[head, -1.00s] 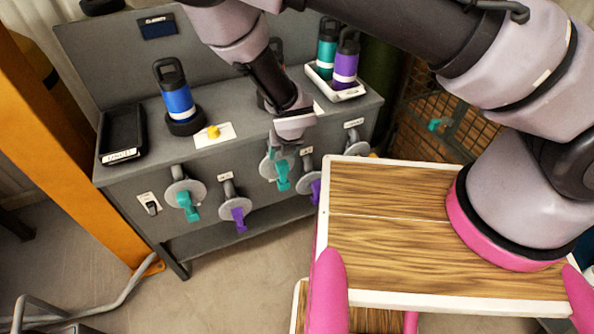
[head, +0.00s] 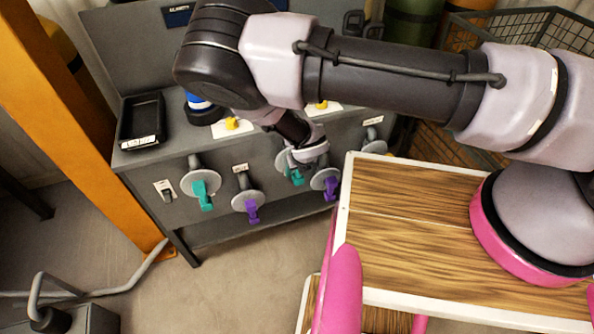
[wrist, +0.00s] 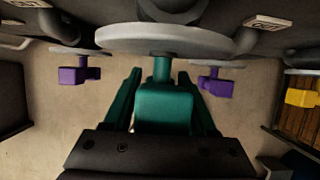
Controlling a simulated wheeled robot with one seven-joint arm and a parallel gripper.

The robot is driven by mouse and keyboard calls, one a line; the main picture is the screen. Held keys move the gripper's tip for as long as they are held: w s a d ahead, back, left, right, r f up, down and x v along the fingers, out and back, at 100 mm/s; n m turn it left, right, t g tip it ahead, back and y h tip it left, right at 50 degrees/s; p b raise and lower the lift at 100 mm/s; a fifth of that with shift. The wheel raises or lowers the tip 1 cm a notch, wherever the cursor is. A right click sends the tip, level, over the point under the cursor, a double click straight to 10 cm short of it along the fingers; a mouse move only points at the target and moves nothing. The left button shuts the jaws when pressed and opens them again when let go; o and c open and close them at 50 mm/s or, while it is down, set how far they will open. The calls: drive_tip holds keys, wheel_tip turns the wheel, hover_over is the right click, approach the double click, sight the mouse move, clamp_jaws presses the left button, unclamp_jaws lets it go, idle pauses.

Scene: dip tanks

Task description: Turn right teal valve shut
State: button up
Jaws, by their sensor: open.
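The right teal valve has a round grey disc and a teal lever (head: 294,174), partly hidden behind my wrist in the head view. In the wrist view its lever (wrist: 163,108) hangs from the disc (wrist: 166,39), pointing toward my palm. My gripper (wrist: 160,76) is open, with one finger on each side of the lever; a small gap shows at the sides. In the head view my gripper's fingers cannot be made out clearly. The left teal valve (head: 203,192) hangs lever-down at the bench's left.
Purple-lever valves (head: 251,208) and (head: 331,186) flank the right teal valve; both also show in the wrist view. A black tray (head: 141,120) and yellow knobs (head: 232,123) are on the bench top. An orange post (head: 100,140) stands left.

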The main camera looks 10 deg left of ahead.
drive_tip(key=shift+f, duration=0.1)
clamp_jaws()
drive_tip(key=shift+y, duration=0.3)
drive_tip(key=m+g+y, duration=0.1)
drive_tip(key=g+y, duration=0.1)
drive_tip(key=y, duration=0.1)
drive_tip(key=shift+a, duration=0.1)
drive_tip(key=m+g+y, duration=0.1)
drive_tip(key=g+y, duration=0.1)
drive_tip(key=y, duration=0.2)
drive_tip(key=shift+a+y, duration=0.15)
drive_tip(key=shift+y, duration=0.25)
drive_tip(key=y, duration=0.1)
drive_tip(key=m+g+y, duration=0.1)
drive_tip(key=y, duration=0.1)
drive_tip(key=shift+s+a+r+g+y, duration=0.15)
drive_tip(key=shift+s+r+g+y, duration=0.05)
drive_tip(key=shift+r+g+y, duration=0.15)
drive_tip(key=shift+s+a+r+m+g+y, duration=0.15)
drive_tip(key=shift+m+g+y, duration=0.2)
drive_tip(key=shift+y, duration=0.5)
drive_tip(key=shift+w+d+r+m+g+y, duration=0.1)
drive_tip(key=shift+m+y, duration=0.35)
drive_tip(key=shift+y, duration=0.35)
drive_tip(key=shift+s+a, duration=0.1)
